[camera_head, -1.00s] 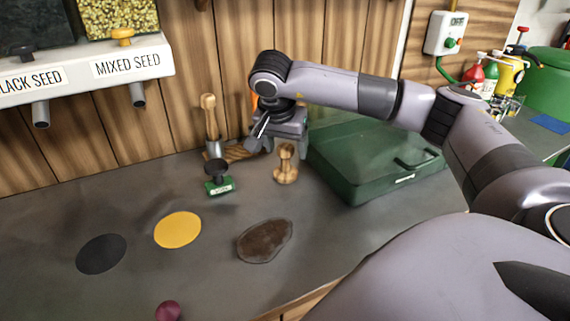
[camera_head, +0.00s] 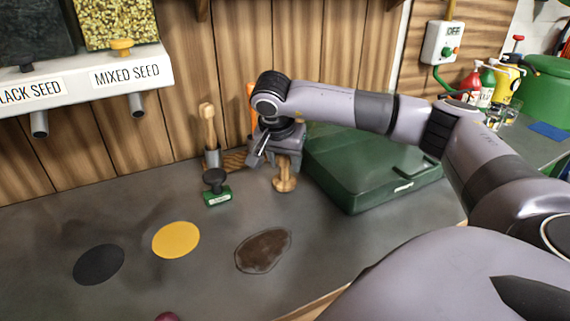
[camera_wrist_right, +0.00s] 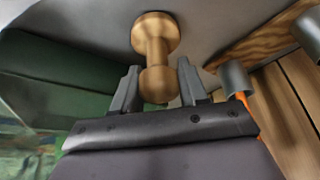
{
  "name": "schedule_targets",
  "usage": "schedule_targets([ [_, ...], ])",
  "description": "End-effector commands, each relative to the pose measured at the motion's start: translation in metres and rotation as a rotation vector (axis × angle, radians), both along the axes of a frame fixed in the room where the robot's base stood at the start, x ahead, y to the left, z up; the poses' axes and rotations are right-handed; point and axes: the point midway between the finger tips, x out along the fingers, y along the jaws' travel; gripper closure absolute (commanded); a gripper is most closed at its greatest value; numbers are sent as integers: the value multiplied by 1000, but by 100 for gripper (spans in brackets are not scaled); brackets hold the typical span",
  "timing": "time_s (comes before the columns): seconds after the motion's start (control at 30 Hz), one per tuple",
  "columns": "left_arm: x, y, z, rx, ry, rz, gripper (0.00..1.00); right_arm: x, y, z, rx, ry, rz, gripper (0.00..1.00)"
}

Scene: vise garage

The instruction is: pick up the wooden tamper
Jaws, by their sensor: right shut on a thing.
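The wooden tamper (camera_head: 284,181) stands upright on the grey counter in the head view, its upper part hidden by my right gripper (camera_head: 276,157). In the right wrist view the tamper (camera_wrist_right: 155,45) shows its round base and narrow neck. Its knob lies between the two fingers of my right gripper (camera_wrist_right: 157,88), which is shut on it. The base looks to be still on the counter. My left gripper is in neither view.
A green case (camera_head: 375,170) stands just right of the tamper. A green stamp (camera_head: 216,190) with a dark knob and a metal cup (camera_head: 212,157) holding a wooden tool are to the left. Yellow (camera_head: 176,240), black (camera_head: 99,264) and brown (camera_head: 263,250) patches lie in front.

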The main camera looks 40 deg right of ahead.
Motion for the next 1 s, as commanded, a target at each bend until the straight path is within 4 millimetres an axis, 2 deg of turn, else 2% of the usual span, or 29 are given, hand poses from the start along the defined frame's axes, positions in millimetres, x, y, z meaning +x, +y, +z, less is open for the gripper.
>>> schedule_targets([
  [0.17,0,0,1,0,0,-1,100,1,0,18,2,-5,0,89],
  [0.27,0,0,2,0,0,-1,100,1,0,37,1,-7,0,89],
  [0.67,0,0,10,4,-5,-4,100,1,1,148,2,-7,2,89],
  [0.7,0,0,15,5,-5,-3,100,1,0,158,1,-6,0,89],
  [0.83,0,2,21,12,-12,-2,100,1,0,179,0,-4,-1,89],
  [1.0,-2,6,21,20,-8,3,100,1,0,193,0,-2,1,89],
])
